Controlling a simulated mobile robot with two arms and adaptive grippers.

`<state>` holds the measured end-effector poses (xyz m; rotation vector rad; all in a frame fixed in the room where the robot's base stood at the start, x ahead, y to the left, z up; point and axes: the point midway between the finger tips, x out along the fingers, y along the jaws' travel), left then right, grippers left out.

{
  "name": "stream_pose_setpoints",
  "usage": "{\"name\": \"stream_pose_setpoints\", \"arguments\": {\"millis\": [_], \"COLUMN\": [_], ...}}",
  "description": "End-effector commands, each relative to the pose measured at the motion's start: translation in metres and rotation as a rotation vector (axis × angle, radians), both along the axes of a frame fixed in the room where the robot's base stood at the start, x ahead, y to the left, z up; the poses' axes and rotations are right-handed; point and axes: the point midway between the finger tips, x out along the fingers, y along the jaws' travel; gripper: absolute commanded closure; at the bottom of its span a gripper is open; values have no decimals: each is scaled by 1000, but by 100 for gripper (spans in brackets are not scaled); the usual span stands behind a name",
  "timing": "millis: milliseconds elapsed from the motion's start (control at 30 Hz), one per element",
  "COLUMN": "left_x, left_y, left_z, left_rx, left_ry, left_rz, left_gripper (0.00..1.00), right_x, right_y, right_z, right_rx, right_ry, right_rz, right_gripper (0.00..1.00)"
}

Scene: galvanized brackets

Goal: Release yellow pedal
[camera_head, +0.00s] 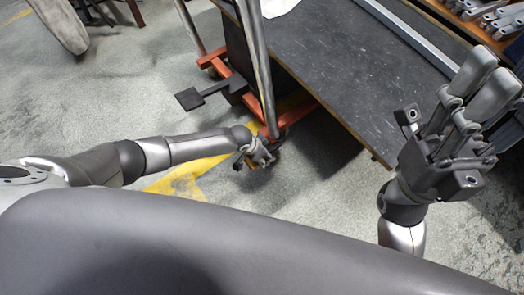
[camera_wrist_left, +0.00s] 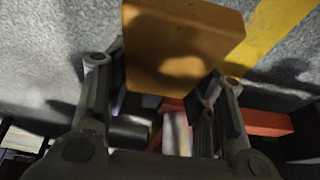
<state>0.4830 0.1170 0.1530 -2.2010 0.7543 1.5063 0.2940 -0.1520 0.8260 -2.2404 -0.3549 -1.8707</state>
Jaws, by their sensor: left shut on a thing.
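The yellow pedal (camera_wrist_left: 180,50) is a flat orange-yellow block in the left wrist view. My left gripper (camera_wrist_left: 160,95) is shut on it, with one finger at each side of its near end. In the head view my left gripper (camera_head: 257,158) is low beside the foot of the cart's metal post, and its arm and fingers mostly hide the pedal there. My right gripper (camera_head: 487,88) is raised at the right, apart from the pedal. Its fingers overlap at this angle, so I cannot tell whether they are apart.
A cart with a dark top (camera_head: 340,60) and an orange frame (camera_head: 290,115) stands ahead. A black pedal (camera_head: 190,98) sticks out at its left. A yellow line (camera_head: 185,178) crosses the grey floor. Shelved metal brackets (camera_head: 495,18) are at upper right.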

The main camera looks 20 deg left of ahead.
Motion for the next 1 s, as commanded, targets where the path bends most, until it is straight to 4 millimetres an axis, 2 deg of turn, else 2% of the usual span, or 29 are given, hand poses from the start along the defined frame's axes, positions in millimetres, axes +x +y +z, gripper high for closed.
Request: {"name": "stream_pose_setpoints", "arguments": {"millis": [467,500,600,667,1000], "left_x": [0,0,0,0,0], "left_y": [1,1,0,0,0], "left_z": [4,4,4,4,5], "left_rx": [36,36,35,34,33], "left_ry": [46,46,45,45,44], "left_rz": [-1,-1,-1,-1,-2], "left_gripper": [94,47,34,29,29], "right_x": [-2,-2,-2,-2,-2], "right_y": [-1,-1,-1,-1,-1], "right_z": [-3,-3,-3,-3,-3], "right_rx": [2,2,2,2,3], "right_ry": [22,22,21,21,22], "right_rz": [2,2,2,2,0], "right_gripper": [60,60,60,60,60]}}
